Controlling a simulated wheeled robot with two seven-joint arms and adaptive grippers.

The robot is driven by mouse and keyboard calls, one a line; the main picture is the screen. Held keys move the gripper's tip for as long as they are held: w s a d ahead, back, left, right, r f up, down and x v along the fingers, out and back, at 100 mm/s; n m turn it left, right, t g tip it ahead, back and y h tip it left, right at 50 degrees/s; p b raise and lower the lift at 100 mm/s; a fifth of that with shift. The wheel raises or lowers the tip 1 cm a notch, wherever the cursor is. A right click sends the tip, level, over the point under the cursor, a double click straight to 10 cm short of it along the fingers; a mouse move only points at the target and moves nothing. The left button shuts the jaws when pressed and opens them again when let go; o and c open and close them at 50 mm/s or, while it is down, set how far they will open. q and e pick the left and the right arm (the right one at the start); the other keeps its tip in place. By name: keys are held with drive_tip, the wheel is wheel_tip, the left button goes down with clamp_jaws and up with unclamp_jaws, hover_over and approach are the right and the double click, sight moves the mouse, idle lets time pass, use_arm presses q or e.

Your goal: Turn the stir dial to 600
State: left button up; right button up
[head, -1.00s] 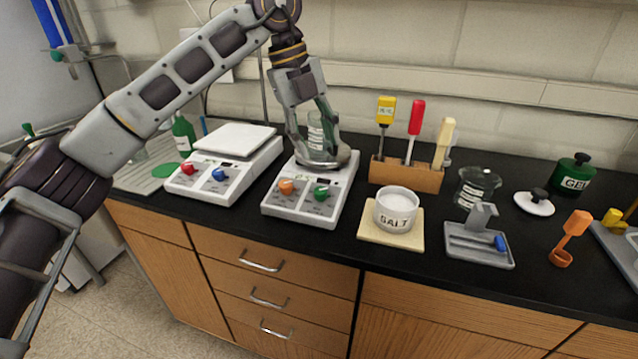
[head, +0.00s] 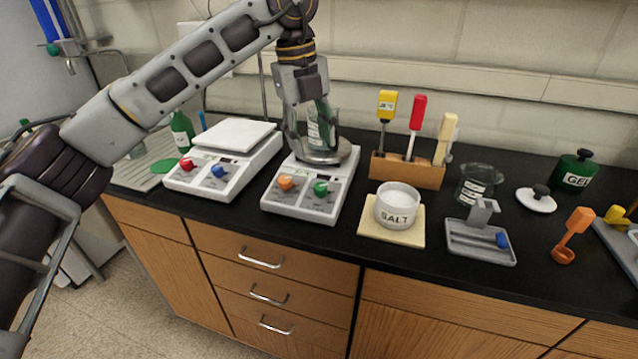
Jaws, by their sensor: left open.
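A white hotplate stirrer (head: 300,213) stands in the middle of the bench. An orange dial (head: 286,183) and a green dial (head: 321,188) are on its sloped front panel; which one is for stirring is too small to read. A glass beaker (head: 329,133) with a printed label stands on its round plate. My left gripper (head: 309,145) points down, open, at the left side of the beaker, behind the dials. Whether it touches the beaker I cannot tell. My right gripper is out of view.
A second white device (head: 224,187) with red and blue dials stands close on the left. To the right are a salt jar (head: 397,206) on a tan pad, a wooden tool rack (head: 407,172) and a grey tray (head: 480,252).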

sight(319, 184)
use_arm(q)
drive_tip(key=f, duration=0.3)
drive_tip(key=d+f, duration=0.1)
drive_tip(key=f, duration=0.3)
drive_tip(key=f+b, duration=0.1)
drive_tip(key=f, duration=0.2)
drive_tip(key=shift+w+d+f, duration=0.2)
drive_tip(key=shift+w+f, duration=0.15)
drive_tip(key=shift+d+f, duration=0.1)
drive_tip(key=shift+f, duration=0.5)
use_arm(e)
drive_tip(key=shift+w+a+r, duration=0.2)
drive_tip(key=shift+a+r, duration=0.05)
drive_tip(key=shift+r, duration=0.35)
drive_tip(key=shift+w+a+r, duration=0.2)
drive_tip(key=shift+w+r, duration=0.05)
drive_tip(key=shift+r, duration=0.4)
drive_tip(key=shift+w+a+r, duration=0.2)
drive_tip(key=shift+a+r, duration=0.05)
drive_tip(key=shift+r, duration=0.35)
use_arm(q)
drive_tip(key=c, duration=1)
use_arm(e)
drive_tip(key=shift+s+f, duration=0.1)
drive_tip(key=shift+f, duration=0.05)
